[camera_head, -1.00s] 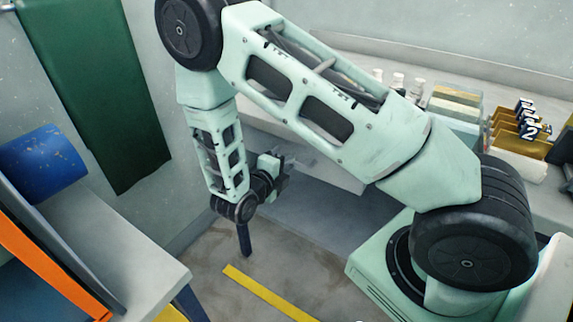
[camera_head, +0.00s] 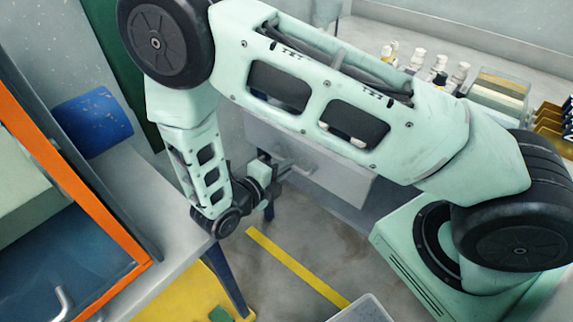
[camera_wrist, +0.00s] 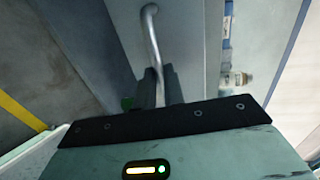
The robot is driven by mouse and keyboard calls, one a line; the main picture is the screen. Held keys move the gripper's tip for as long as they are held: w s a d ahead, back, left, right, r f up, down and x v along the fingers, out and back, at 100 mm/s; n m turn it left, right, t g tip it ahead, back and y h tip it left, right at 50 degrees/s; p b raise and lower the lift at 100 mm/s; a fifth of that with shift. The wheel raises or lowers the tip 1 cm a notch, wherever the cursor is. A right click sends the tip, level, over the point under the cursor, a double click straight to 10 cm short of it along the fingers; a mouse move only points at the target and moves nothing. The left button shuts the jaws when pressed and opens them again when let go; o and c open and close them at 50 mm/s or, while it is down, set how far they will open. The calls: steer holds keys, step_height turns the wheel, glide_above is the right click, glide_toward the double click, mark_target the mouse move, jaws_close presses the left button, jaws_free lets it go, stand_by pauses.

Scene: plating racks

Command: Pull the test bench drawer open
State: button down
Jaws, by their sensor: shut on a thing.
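The test bench drawer has a plain grey front (camera_head: 325,170), partly hidden behind my arm in the head view. The drawer front (camera_wrist: 185,35) also fills the upper middle of the wrist view. Its handle is a bent metal bar (camera_wrist: 151,35) that runs down between my fingers. My gripper (camera_wrist: 160,88) is shut on this handle, its dark fingers on either side of the bar. In the head view my gripper (camera_head: 279,167) is at the left part of the drawer front. I cannot tell clearly how far the drawer stands out.
Several small bottles (camera_head: 437,72) and a clear box (camera_head: 497,90) stand on the bench top. A table (camera_head: 150,205) at left holds a blue cylinder (camera_head: 92,122) and an orange-edged frame (camera_head: 75,185). A yellow line (camera_head: 295,268) crosses the open floor.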

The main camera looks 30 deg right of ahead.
steer(key=c, duration=1.5)
jaws_free()
steer(key=shift+b+v, duration=0.35)
steer(key=shift+v, duration=3.4)
